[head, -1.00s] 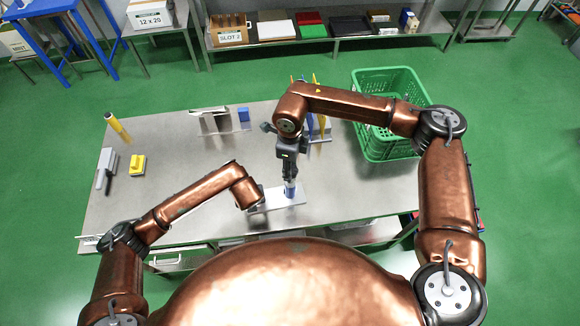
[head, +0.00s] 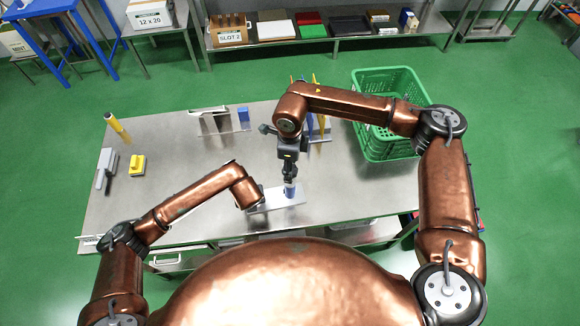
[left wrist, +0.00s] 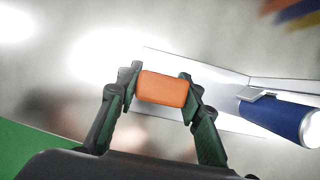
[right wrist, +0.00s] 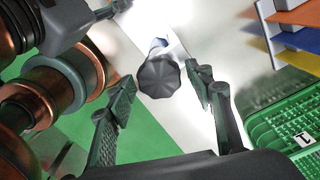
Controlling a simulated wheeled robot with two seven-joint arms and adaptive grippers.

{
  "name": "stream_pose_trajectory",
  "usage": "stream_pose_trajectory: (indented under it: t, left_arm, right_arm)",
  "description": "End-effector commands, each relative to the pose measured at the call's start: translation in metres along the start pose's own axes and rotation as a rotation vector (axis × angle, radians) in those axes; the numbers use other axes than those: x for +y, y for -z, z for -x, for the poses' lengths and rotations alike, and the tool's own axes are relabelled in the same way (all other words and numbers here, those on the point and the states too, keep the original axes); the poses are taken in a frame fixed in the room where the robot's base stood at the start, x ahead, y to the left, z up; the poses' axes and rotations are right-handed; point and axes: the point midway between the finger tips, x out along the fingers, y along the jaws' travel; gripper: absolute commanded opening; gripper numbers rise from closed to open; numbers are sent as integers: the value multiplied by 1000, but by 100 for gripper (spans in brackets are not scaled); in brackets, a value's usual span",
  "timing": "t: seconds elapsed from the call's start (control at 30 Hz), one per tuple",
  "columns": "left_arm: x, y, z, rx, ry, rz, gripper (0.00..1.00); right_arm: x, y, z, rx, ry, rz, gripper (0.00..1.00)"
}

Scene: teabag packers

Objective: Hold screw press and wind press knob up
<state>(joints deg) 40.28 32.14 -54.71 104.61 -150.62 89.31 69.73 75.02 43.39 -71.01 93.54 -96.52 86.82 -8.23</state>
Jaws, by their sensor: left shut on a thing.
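The screw press has a pale flat base (head: 262,208) and a blue cylinder (head: 290,190) near the front edge of the table. In the left wrist view, the blue cylinder (left wrist: 275,118) lies to the right of an orange block (left wrist: 163,88). My left gripper (left wrist: 160,87) is shut on this orange block. In the head view my left arm hides that grip. In the right wrist view, a dark ribbed press knob (right wrist: 158,77) sits between the fingers of my right gripper (right wrist: 164,85). Those fingers are open, with gaps on both sides of the knob.
A green crate (head: 420,97) stands at the table's right end. Colored upright pieces (head: 318,122) stand behind my right gripper. A metal stand with a blue block (head: 243,115) is at the back. A yellow block (head: 137,165) and a yellow cylinder (head: 116,126) are at left.

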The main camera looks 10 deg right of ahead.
Motion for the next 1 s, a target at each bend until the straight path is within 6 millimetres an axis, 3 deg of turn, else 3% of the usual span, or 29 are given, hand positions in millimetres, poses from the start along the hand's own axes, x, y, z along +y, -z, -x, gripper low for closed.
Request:
stream_pose_trajectory:
  t: [0.43,0.8,1.0]
  left_arm:
    - [1,0,0,0,-3,0,0]
    - [1,0,0,0,-2,0,0]
    - [1,0,0,0,-2,0,0]
  right_arm:
    - [0,-1,9,-3,1,1,54]
    - [-1,-1,80,-2,2,0,54]
    - [0,0,110,-2,1,0,54]
